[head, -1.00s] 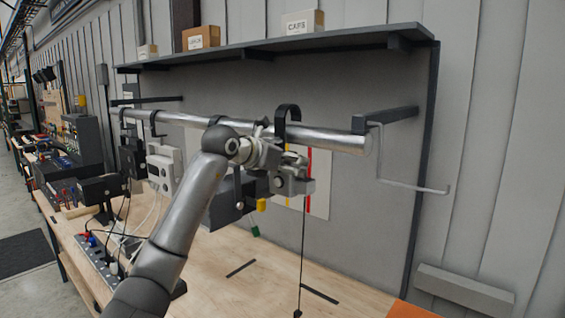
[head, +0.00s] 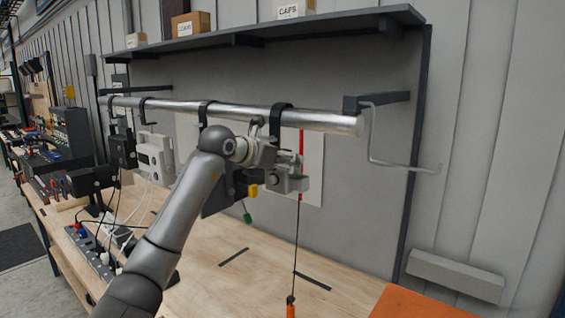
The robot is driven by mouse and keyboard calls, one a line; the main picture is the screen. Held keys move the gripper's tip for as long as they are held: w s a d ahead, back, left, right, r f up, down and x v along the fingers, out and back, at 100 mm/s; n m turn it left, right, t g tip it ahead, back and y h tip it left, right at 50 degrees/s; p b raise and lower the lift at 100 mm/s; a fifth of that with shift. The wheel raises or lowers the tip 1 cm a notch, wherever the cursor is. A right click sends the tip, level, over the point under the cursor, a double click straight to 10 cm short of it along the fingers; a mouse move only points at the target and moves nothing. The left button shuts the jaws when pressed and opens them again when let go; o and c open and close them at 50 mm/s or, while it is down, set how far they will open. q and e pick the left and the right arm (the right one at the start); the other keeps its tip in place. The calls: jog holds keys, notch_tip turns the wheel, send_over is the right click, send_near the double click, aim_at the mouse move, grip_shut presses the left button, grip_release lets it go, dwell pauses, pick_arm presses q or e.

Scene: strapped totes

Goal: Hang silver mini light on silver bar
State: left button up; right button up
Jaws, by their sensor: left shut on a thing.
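The silver bar (head: 235,113) runs across under the shelf. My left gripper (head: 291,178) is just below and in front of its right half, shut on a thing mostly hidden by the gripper. I take this to be the silver mini light. A black hook (head: 279,126) just above the gripper curves over the bar and appears to rest on it or very close to it. Its lower end goes behind the gripper. A thin cord hangs below the gripper to an orange piece (head: 291,308). My right gripper is not in view.
Other items hang on the bar to the left, including a white box (head: 154,155) and a dark item with a yellow tag (head: 253,191) beside my gripper. A bent grey rod (head: 373,145) projects at the bar's right end. The wooden bench (head: 225,285) has clear room below.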

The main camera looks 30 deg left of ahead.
pick_arm(q)
jog(key=shift+r, duration=0.25)
jog(key=o, duration=1.5)
jog(key=shift+c, duration=0.2)
jog(key=o, duration=0.4)
jog(key=shift+s, duration=0.2)
jog(key=shift+w+f, duration=0.1)
jog(key=shift+f, duration=0.25)
jog(key=shift+s+r, duration=0.15)
jog(key=shift+s, duration=0.05)
jog(key=v, duration=1.1)
jog(key=shift+s+r, duration=0.2)
jog(key=shift+s, duration=0.15)
